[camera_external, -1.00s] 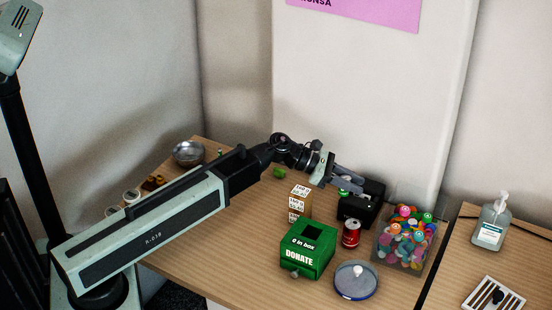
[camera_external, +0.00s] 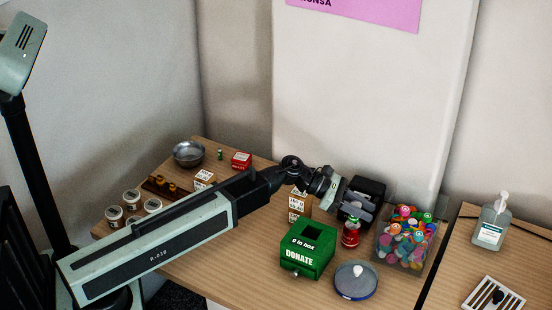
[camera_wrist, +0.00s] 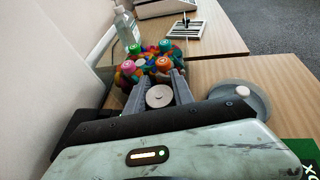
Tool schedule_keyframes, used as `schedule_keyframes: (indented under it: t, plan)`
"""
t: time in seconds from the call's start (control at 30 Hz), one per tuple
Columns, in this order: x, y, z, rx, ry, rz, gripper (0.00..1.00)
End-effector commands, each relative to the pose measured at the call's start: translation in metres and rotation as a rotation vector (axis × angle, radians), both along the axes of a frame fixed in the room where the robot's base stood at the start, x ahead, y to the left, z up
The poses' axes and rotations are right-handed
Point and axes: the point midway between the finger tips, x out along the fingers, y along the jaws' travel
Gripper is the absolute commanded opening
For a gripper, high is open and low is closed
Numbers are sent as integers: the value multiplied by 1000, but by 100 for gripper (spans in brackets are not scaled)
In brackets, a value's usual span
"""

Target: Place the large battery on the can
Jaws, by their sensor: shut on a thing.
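The red can (camera_external: 350,236) stands on the wooden table, between the green donate box and the tub of colourful items. My gripper (camera_external: 357,208) is directly above the can and shut on the large battery. In the wrist view, the battery's round pale end (camera_wrist: 159,96) shows between the two grey fingers. In the external view the fingers mostly hide the battery, and a small green part shows just over the can's top. I cannot tell whether the battery touches the can. The can is hidden in the wrist view.
The green donate box (camera_external: 308,251) stands left of the can, and a clear tub of colourful items (camera_external: 404,240) stands right. A black box (camera_external: 367,189) is behind. A round blue-rimmed dish (camera_external: 356,281) lies in front. A hand-sanitizer bottle (camera_external: 489,225) stands on the right table.

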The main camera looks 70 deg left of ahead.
Motion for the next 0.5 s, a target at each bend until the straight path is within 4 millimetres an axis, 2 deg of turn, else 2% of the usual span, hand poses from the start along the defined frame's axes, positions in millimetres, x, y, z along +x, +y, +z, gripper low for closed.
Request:
schedule_keyframes:
  t: [0.03, 0.07, 0.3, 0.43, 0.47, 0.5]
  plan:
    - [0, 0, -19, 0, 0, 0, 0]
    - [0, 0, -22, 0, 0, 0, 0]
    - [0, 0, -17, 0, 0, 0, 0]
    - [0, 0, -22, 0, 0, 0, 0]
    - [0, 0, -21, 0, 0, 0, 34]
    - [0, 0, -20, 0, 0, 0, 46]
